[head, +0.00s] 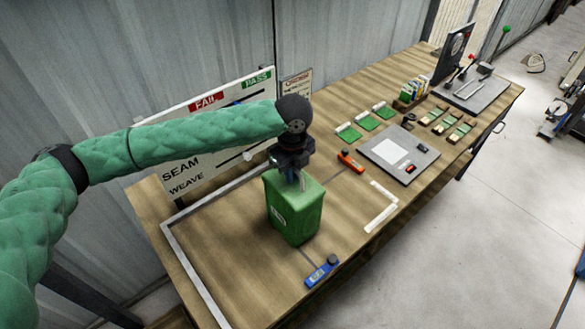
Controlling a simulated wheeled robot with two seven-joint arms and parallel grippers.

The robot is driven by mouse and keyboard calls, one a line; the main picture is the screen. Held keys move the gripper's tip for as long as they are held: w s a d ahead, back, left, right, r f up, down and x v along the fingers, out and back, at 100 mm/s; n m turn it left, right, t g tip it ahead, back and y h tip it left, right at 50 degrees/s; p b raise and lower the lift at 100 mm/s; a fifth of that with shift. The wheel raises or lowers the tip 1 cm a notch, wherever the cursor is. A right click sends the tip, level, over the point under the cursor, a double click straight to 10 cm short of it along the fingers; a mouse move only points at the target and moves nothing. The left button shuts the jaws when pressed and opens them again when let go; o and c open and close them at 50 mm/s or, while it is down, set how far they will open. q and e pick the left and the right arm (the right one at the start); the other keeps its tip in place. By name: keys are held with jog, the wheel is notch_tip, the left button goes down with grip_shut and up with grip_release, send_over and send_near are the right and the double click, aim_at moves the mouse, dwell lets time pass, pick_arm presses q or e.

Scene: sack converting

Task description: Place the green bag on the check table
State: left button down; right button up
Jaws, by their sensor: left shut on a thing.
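The green bag (294,208) is upright at the near part of the wooden check table (350,210), inside a pale frame marked on the top. My left gripper (299,180) points down at the top of the bag and is shut on it. The fingertips are partly hidden by the bag's top edge. The bag's base appears at or very close to the tabletop; I cannot tell if it touches. My right gripper is not in view.
A blue tool (322,271) lies in front of the bag and an orange tool (350,161) behind it. A grey plate (398,153), green pads (366,121) and small stacks sit farther right. A white sign board (205,135) stands along the back edge.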

pick_arm(q)
jog(key=c, duration=1.5)
grip_release()
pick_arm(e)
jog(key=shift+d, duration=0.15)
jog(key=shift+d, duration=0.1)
pick_arm(q)
jog(key=shift+r, duration=0.15)
notch_tip(320, 180, up, 4)
jog(key=b, duration=0.3)
jog(key=shift+f, duration=0.2)
notch_tip(320, 180, up, 7)
jog(key=b, duration=0.3)
jog(key=shift+r, duration=0.6)
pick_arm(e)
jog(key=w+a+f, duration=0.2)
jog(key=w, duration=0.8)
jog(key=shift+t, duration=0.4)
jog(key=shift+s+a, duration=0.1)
